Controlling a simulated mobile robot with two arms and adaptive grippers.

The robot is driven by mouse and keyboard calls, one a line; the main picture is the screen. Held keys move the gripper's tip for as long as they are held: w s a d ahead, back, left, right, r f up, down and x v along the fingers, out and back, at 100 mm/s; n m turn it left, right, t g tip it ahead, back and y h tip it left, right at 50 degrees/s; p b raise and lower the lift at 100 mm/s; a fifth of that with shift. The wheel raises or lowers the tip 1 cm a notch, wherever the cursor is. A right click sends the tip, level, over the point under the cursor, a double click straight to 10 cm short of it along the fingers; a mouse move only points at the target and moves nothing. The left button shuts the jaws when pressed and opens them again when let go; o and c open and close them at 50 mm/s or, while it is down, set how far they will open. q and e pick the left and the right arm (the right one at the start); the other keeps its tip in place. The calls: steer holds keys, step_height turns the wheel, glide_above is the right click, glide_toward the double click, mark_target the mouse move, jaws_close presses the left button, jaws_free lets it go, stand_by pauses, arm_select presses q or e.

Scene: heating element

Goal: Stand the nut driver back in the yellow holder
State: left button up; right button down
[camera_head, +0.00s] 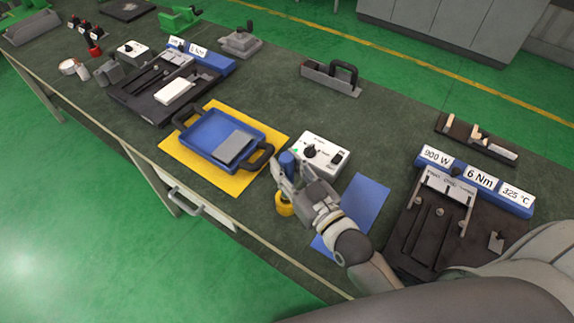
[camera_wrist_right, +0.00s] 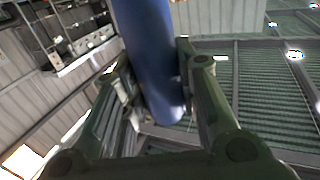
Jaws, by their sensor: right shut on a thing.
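The nut driver's blue handle (camera_head: 288,161) is between the fingers of my right gripper (camera_head: 286,173), which is shut on it. In the right wrist view the blue handle (camera_wrist_right: 148,60) shows large between the two fingers (camera_wrist_right: 158,95). The yellow holder (camera_head: 284,204) is on the bench directly below the gripper in the head view. The handle looks about upright above it. The driver's shaft is hidden by the gripper, and I cannot tell whether its tip is inside the holder. My left gripper is not in view.
A white control box (camera_head: 323,153) with a black knob stands close behind the gripper. A blue mat (camera_head: 352,214) lies to the right. A blue tray (camera_head: 213,140) with a grey block sits on a yellow mat (camera_head: 243,186) to the left. A dark fixture (camera_head: 408,255) is at the right.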

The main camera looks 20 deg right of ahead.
steer(key=shift+r+p, duration=0.1)
steer(key=shift+p, duration=0.7)
stand_by(1.1)
steer(key=shift+f+b, duration=1.9)
steer(key=shift+f, duration=1.2)
steer(key=c, duration=1)
jaws_free()
steer(key=shift+c, duration=0.2)
steer(key=shift+f, duration=0.15)
steer(key=shift+s, duration=0.15)
steer(key=v, duration=1.1)
steer(key=shift+s, duration=0.4)
steer(key=shift+d, duration=0.1)
